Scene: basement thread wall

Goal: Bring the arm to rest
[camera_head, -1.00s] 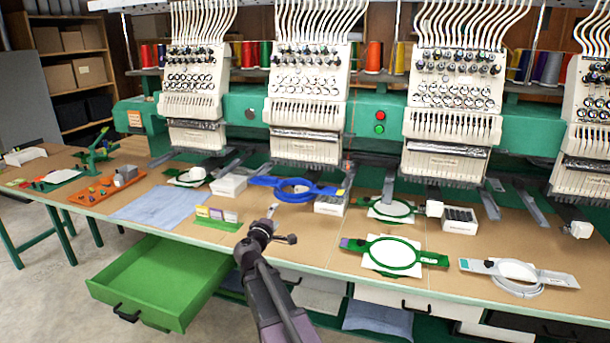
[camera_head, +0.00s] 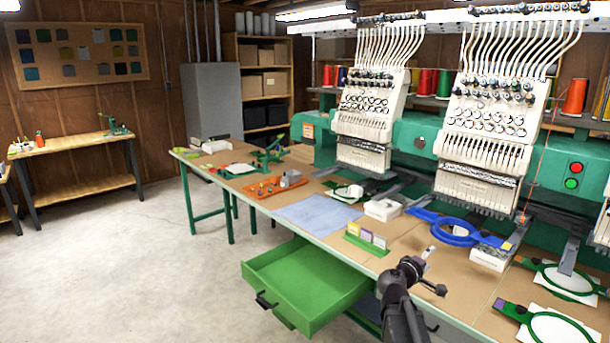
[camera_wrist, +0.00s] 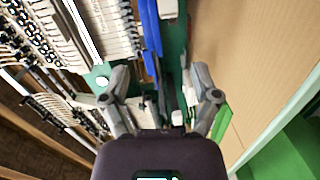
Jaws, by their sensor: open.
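My gripper (camera_head: 434,271) is over the front part of the long work table (camera_head: 408,243), right of the small green card stand (camera_head: 366,240). Its jaws are open. In the wrist view my gripper (camera_wrist: 164,88) shows two grey fingers spread apart. A small pale piece lies between them in the picture, and I cannot tell its distance. I see nothing clamped in the jaws.
A green drawer (camera_head: 308,285) stands pulled out below the table edge, left of my arm. A blue hoop (camera_head: 458,230) and green hoops (camera_head: 569,279) lie on the table. Embroidery heads (camera_head: 368,120) stand behind. The concrete floor (camera_head: 150,260) at left is clear.

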